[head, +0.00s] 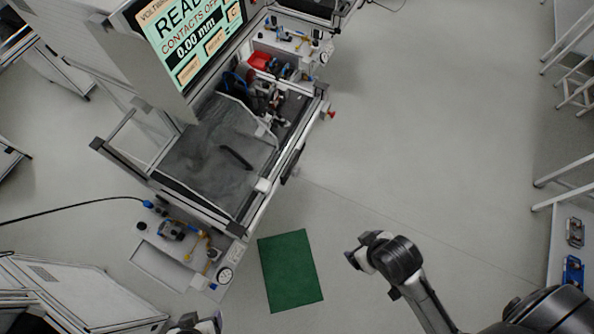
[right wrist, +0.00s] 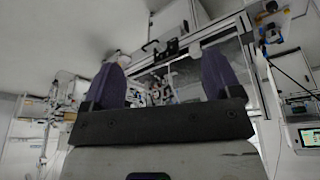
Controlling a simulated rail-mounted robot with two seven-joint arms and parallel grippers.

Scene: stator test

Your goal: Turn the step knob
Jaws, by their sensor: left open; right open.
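The step knob cannot be told for certain; several small knobs show on the bench. A round white dial with a dark centre (head: 225,275) sits at the bench's lower corner, and a small red knob (head: 331,113) sticks out at its right side. My left gripper (head: 196,322) is at the bottom edge of the head view, mostly cut off, below the dial and apart from it. My right gripper (right wrist: 165,82) is open and empty in the right wrist view, its two dark purple fingers wide apart, with the bench beyond them.
A screen (head: 190,35) reads READY, CONTACTS OFF, 0.00 mm. The bench has a clear-covered bay (head: 215,150), a red bin (head: 259,60) and small fixtures (head: 172,230). A green mat (head: 290,271) lies on the floor. The floor right of the bench is open.

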